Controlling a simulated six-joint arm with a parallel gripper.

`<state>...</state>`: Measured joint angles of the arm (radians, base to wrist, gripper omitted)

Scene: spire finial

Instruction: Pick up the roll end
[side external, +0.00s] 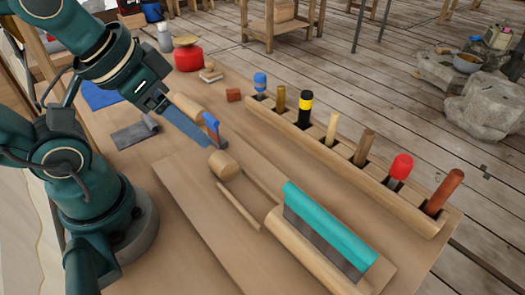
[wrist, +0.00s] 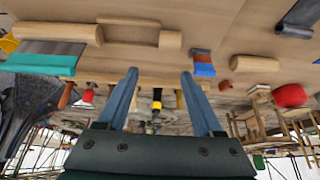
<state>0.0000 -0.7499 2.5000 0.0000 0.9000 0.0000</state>
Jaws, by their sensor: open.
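A short pale wooden cylinder (side external: 223,165), which looks like the roll end, lies on a wooden board (side external: 195,215). It also shows in the wrist view (wrist: 170,40), at the upper middle. Two thin rods (side external: 238,207) lie between it and a longer wooden roll (side external: 302,258). My gripper (side external: 211,143) is above the bench, close to the short cylinder on its far side in the side view. In the wrist view its two blue-grey fingers (wrist: 160,72) are spread, with nothing between them. I cannot tell the exact height of the fingertips.
A teal-backed scraper (side external: 330,228) rests against the longer roll. A tool rack (side external: 330,160) with several handles runs along the far edge. Another wooden cylinder (side external: 188,105) lies behind my fingers.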

